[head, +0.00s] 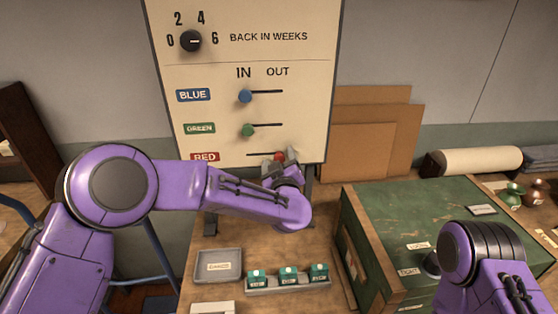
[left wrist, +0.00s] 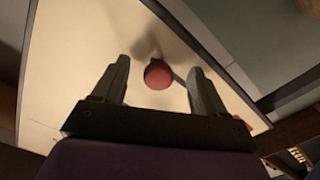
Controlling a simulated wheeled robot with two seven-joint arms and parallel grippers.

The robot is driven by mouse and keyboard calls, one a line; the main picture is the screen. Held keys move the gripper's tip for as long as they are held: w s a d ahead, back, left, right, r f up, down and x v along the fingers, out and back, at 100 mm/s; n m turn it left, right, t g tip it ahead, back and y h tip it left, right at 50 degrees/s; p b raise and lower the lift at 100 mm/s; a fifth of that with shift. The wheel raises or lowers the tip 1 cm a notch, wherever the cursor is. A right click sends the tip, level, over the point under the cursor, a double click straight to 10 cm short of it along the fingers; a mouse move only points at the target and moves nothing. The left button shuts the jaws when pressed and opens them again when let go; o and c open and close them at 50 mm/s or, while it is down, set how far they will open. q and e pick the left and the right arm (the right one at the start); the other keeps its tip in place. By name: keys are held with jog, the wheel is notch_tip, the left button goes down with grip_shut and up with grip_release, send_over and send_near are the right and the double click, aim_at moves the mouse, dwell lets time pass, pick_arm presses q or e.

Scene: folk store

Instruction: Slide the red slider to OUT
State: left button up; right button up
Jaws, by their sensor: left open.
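The cream board (head: 320,60) stands upright, with IN and OUT printed above three sliders. The red slider's knob (head: 280,156) is at the right part of its slot, below OUT, with bare slot to its left towards the RED label (head: 205,157). My left gripper (head: 280,163) is at the board around the red knob, its fingers partly hiding it. In the left wrist view the red knob (left wrist: 158,74) lies between the two spread fingers, with gaps on both sides. My right arm shows at the lower right; its gripper is out of sight.
The blue knob (head: 245,97) and green knob (head: 248,130) sit at the left, under IN. A dial (head: 191,41) is above. Below are a grey tray (head: 199,265) and a rack (head: 290,287) of green-topped items. A green chest (head: 410,225) stands right.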

pick_arm(q)
jog(key=p+v, duration=0.2)
jog(key=v, duration=0.6)
jog(key=shift+s, duration=0.4)
